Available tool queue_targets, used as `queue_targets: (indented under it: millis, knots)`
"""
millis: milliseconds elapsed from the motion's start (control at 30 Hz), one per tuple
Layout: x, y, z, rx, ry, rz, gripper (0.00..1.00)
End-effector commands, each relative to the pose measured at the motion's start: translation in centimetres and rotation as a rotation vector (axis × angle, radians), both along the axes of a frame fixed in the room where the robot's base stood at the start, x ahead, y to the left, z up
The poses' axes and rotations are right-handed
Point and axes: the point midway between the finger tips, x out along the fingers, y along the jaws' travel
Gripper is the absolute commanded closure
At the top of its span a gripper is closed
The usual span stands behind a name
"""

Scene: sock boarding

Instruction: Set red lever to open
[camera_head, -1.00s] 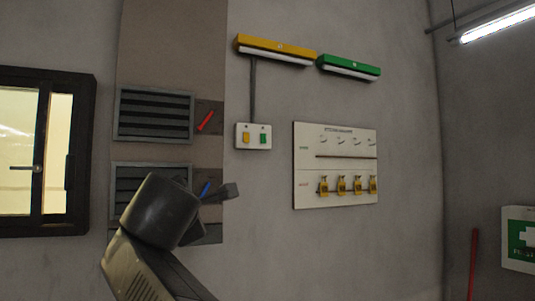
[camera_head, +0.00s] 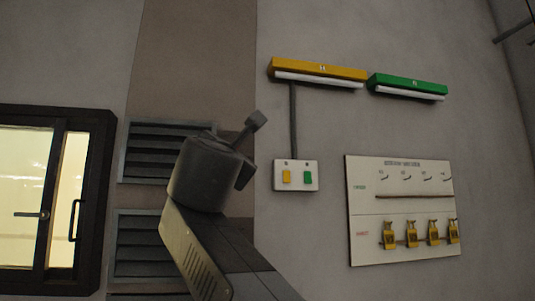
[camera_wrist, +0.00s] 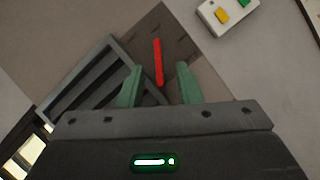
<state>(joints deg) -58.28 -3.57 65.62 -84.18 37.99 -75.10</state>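The red lever (camera_wrist: 158,62) shows in the wrist view as a thin bar on a brown plate (camera_wrist: 180,40) beside a grey louvred vent (camera_wrist: 80,85). It appears between the two green fingers of my gripper (camera_wrist: 160,68), which are spread apart with nothing held. I cannot tell whether they reach the lever's depth. In the head view my gripper (camera_head: 252,148) is raised beside the upper vent (camera_head: 145,150), and my arm hides the lever there. The blue lever seen earlier is also hidden.
A switch box (camera_head: 296,176) with yellow and green switches is just right of my gripper. Yellow (camera_head: 318,73) and green (camera_head: 408,86) lamps are above it. A padlock board (camera_head: 403,209) hangs at right. A dark-framed window (camera_head: 55,200) is at left.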

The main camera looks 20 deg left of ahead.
Motion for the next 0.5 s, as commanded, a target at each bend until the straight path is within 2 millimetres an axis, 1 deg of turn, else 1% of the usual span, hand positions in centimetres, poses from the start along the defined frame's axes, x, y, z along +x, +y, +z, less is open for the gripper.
queue_targets:
  millis: [33,200,300,400,500]
  knots:
    - [1.1,0.4,0.7,-0.001,0.001,-0.004,0.69]
    - [4.2,1.4,1.7,-0.003,0.001,-0.003,0.69]
    - [5.6,1.8,2.1,-0.001,0.002,-0.001,0.69]
    - [6.6,2.1,2.4,-0.001,0.002,-0.001,0.69]
    - [7.1,2.3,2.5,0.000,0.000,0.000,0.69]
